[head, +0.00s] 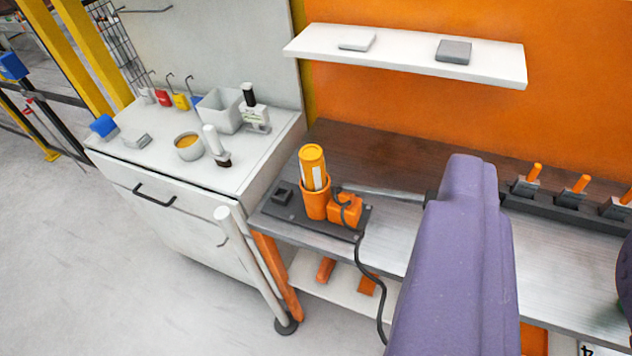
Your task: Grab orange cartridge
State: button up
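The orange cartridge (312,164) has a pale label and stands upright in an orange cup-shaped holder (316,203). The holder sits on a dark base plate (290,214) at the left end of the workbench. Only the upper part of the cartridge shows; its lower end is hidden in the holder. A purple link of my arm rises over the bench to the right of the cartridge, apart from it in the picture. I cannot make out my gripper's fingers.
An orange block (345,210) with a dark cable sits beside the holder. A grey rod (385,194) lies behind it. A white shelf (400,62) hangs above the bench (400,240). A white cabinet (185,225) stands left. Orange-handled tools (575,186) stand right.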

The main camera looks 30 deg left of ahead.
aim_at(311, 158)
jog(key=i+j+z, duration=0.15)
jog(key=i+j, duration=0.2)
jog(key=i+j+z, duration=0.1)
jog(key=i+j, duration=0.2)
jog(key=j, duration=0.15)
jog(key=i+j+z, duration=0.15)
jog(key=i+j, duration=0.15)
jog(key=i+j+z, duration=0.15)
jog(key=j, duration=0.45)
jog(key=i, duration=0.1)
